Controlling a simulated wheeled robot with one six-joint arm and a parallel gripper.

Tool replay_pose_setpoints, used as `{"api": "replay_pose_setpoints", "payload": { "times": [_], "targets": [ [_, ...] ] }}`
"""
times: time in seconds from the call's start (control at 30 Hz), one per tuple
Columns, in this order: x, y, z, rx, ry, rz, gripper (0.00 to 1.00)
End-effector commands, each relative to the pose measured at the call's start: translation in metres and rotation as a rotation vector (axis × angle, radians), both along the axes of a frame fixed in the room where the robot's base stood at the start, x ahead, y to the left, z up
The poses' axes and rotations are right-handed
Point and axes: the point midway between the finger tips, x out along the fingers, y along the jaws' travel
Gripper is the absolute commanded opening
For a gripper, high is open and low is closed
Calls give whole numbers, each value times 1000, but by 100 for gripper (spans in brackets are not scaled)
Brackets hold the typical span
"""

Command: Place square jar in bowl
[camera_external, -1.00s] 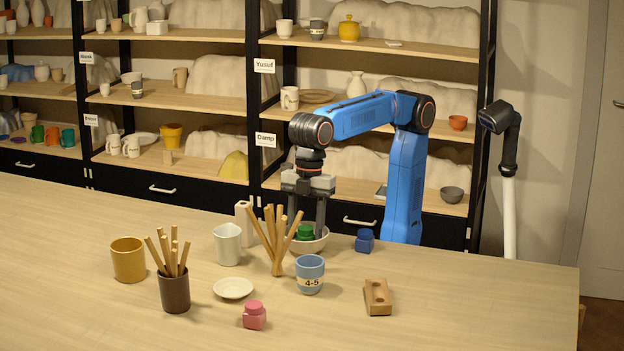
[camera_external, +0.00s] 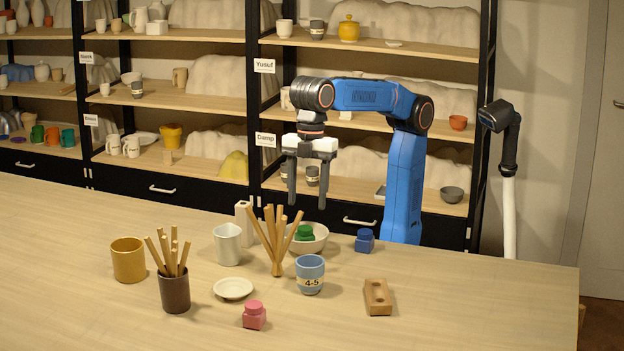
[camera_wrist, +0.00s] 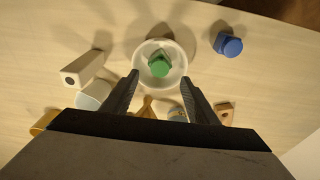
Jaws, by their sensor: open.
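A green square jar (camera_external: 304,233) sits inside the white bowl (camera_external: 321,240), behind the bundle of wooden sticks. In the wrist view the green jar (camera_wrist: 160,64) lies within the rim of the bowl (camera_wrist: 181,75). A blue square jar (camera_external: 365,240) stands on the table right of the bowl, and it also shows in the wrist view (camera_wrist: 229,44). A pink square jar (camera_external: 254,315) stands near the front of the table. My gripper (camera_external: 307,204) is open and empty, raised above the bowl and apart from the green jar.
Wooden sticks (camera_external: 276,240) fan out just in front of the bowl. A white block-like vase (camera_external: 243,222), a pale cup (camera_external: 228,244) and a blue cup (camera_external: 310,274) stand close by. A wooden block (camera_external: 378,297) lies to the right. The right end of the table is clear.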

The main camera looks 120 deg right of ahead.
Motion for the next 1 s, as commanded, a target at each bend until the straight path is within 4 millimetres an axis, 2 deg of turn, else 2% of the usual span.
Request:
{"api": "replay_pose_setpoints", "payload": {
  "times": [0.1, 0.23, 0.67, 0.77, 0.83, 1.0],
  "targets": [
    [-1, -1, 14, 1, -1, 0, 53],
    [-2, -2, 22, 1, -1, 0, 53],
    [-4, -6, 23, 1, -3, -7, 53],
    [-8, -19, 17, 8, -13, -41, 53],
    [-14, -34, 8, 16, -28, -81, 53],
    [-36, -81, -28, 43, -76, -219, 53]
  ]
}}
